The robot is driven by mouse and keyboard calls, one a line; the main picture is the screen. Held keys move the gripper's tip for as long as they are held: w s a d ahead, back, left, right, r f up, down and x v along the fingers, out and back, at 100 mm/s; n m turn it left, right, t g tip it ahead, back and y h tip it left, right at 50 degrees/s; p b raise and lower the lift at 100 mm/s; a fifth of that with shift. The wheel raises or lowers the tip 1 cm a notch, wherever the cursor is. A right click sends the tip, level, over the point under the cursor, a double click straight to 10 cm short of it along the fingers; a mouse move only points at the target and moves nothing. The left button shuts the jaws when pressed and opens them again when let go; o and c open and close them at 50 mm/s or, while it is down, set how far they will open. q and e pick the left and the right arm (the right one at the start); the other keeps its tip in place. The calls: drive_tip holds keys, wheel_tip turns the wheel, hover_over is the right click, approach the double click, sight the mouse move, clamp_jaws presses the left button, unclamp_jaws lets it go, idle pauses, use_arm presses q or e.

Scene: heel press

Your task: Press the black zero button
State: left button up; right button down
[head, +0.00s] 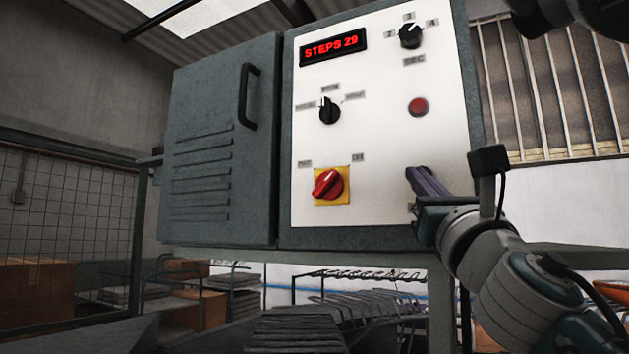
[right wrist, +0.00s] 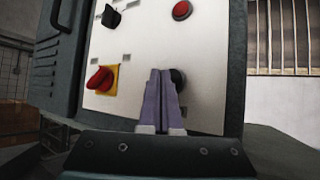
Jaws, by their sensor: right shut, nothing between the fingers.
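The white control panel (head: 375,130) is on the front of a grey cabinet. The black zero button (right wrist: 178,78) shows in the right wrist view as a dark round knob low on the panel, partly covered by my fingers. In the head view my right gripper hides it. My right gripper (head: 418,180) is shut and empty in front of the panel's lower right. In the right wrist view its closed fingertips (right wrist: 160,73) overlap the button's left side. I cannot tell whether they touch it. My left gripper is not in view.
A red button (head: 418,106) is above my gripper. A red rotary switch (head: 328,184) on a yellow plate is to the left. Two black selector knobs (head: 329,111) (head: 410,36) are higher up. The display (head: 333,48) reads "STEPS 20". A louvred door (head: 220,145) adjoins the panel.

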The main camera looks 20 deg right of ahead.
drive_tip(key=shift+w+d, duration=0.15)
drive_tip(key=shift+d, duration=0.05)
drive_tip(key=shift+w, duration=0.1)
idle(0.4)
drive_tip(key=shift+w+d, duration=0.25)
drive_tip(key=shift+d, duration=0.15)
idle(0.6)
drive_tip(key=shift+s+a, duration=0.6)
drive_tip(key=shift+a, duration=0.1)
